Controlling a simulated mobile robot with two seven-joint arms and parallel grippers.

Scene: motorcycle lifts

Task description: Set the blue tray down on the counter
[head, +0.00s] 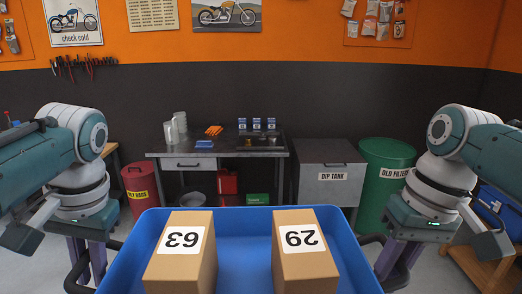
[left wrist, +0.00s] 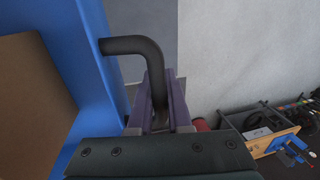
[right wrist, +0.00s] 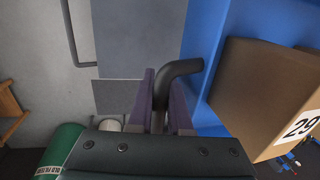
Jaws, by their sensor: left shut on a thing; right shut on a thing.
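The blue tray (head: 245,240) is at the bottom middle of the head view, carrying two brown boxes. The left box (head: 180,270) has a label that seems to read 63. The right box (head: 306,268) is labelled 29. My left gripper (head: 86,258) is shut on the dark handle at the tray's left side; the left wrist view shows this handle (left wrist: 135,46) between the fingers. My right gripper (head: 396,262) is shut on the right handle (right wrist: 181,68). The metal counter (head: 228,153) stands across the room, apart from the tray.
On the counter lie a blue item (head: 204,145), orange items (head: 214,131), bottles (head: 175,128) and small blue boxes (head: 257,124). A red bin (head: 140,186) stands left of it. A dip tank (head: 330,172) and green barrel (head: 384,180) stand right. Floor shows between tray and counter.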

